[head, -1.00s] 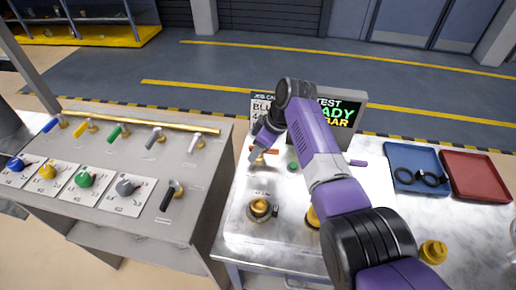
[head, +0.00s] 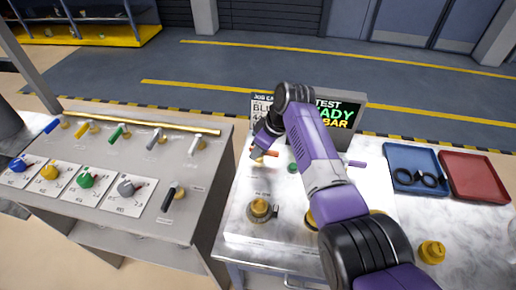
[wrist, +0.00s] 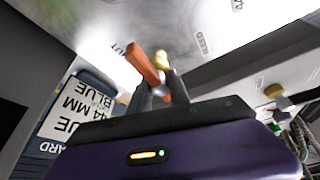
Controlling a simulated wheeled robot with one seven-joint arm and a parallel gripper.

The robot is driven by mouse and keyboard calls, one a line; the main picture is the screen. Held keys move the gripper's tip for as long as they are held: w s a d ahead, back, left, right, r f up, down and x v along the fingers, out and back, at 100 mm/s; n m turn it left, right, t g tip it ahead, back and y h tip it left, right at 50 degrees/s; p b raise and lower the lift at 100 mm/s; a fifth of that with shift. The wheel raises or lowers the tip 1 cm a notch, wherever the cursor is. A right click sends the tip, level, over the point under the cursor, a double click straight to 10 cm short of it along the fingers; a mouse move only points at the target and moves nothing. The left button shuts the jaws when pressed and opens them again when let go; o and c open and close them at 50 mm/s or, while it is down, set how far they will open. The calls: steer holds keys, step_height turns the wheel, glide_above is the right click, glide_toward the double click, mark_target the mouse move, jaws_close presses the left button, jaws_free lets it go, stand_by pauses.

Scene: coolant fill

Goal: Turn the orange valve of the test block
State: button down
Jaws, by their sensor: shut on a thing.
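The orange valve handle (wrist: 143,64) shows in the wrist view as a bar running in between my gripper's fingers (wrist: 160,88), which are shut on it. Its brass body (wrist: 162,60) is just behind. In the head view my gripper (head: 256,154) is low at the back left of the test block (head: 285,205), with a short piece of the orange handle (head: 271,153) beside it. My arm hides much of the block's middle.
The test display (head: 340,112) and job card (head: 262,106) stand behind the block. A purple handle (head: 356,163) and a brass fitting (head: 262,210) are on it. A blue tray (head: 416,159) and red tray (head: 477,165) lie right; a valve panel (head: 140,185) stands left.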

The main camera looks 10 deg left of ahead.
steer(key=m+t+h+p, duration=0.1)
steer(key=m+p, duration=0.1)
steer(key=m, duration=0.2)
steer(key=shift+r+p, duration=0.1)
steer(key=shift+p, duration=0.2)
steer(key=m+t+h+p, duration=0.1)
steer(key=m, duration=0.3)
steer(key=shift+m, duration=0.3)
steer(key=m, duration=0.1)
steer(key=m+h+b, duration=0.1)
steer(key=m, duration=0.1)
steer(key=m+h, duration=0.1)
steer(key=shift+f+m+t, duration=0.25)
steer(key=shift+m+t, duration=0.05)
steer(key=shift+d+m+h+b, duration=0.15)
steer(key=shift+m+h+b, duration=0.45)
steer(key=shift+m+b, duration=0.7)
steer(key=shift+r+m, duration=0.1)
steer(key=shift+m, duration=0.3)
steer(key=c, duration=1.2)
jaws_free()
steer(key=shift+r, duration=0.15)
